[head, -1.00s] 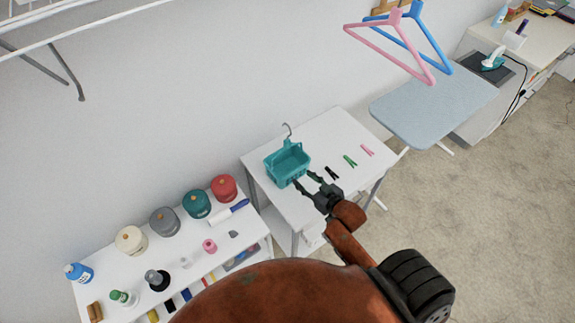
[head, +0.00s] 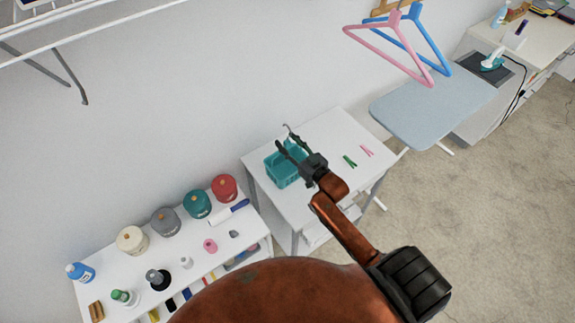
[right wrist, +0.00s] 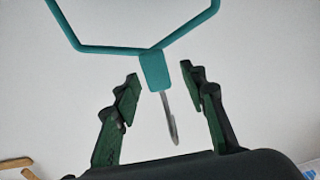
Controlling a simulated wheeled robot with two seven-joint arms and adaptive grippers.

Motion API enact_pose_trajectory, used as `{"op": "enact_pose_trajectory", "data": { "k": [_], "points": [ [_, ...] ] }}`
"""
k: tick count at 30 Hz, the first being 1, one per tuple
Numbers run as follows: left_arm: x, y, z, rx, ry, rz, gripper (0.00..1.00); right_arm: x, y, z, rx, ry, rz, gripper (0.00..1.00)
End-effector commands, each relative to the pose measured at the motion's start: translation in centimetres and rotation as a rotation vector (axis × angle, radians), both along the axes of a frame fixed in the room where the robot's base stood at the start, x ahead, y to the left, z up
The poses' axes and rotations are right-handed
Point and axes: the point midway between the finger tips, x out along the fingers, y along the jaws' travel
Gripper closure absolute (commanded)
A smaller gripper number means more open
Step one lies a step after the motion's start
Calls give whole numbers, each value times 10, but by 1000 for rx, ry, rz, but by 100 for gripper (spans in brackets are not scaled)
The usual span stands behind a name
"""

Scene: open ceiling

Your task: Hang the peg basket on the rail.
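The teal peg basket (head: 284,172) stands on the small white table (head: 345,130) by the wall. My right gripper (head: 284,137) is at the top of the basket and partly covers it in the head view. In the right wrist view, the basket's teal handle (right wrist: 155,70) and grey hook (right wrist: 169,118) lie between the two green-padded fingers (right wrist: 164,92). The fingers are open, with gaps on both sides of the hook. A white rail (head: 90,34) runs across the upper left of the head view. My left gripper is not in view.
A green peg (head: 349,161) and a pink peg (head: 366,150) lie on the table. A lower white shelf (head: 200,255) with several jars stands left. Pink (head: 385,52) and blue (head: 430,40) hangers hang over an ironing board (head: 430,108).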

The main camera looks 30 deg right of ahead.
Motion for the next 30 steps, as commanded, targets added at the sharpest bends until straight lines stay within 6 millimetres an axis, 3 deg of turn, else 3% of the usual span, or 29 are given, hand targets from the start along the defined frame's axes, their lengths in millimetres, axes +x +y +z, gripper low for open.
{"op": "enact_pose_trajectory", "data": {
  "k": [9, 26, 30],
  "points": [
    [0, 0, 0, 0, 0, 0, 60, 6, 1, -1, 0, 1, 1, 62],
    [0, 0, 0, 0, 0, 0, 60, 5, 1, 0, -1, 1, 0, 100],
    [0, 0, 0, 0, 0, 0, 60, 5, 1, 0, -1, 1, 0, 100]
  ]
}}
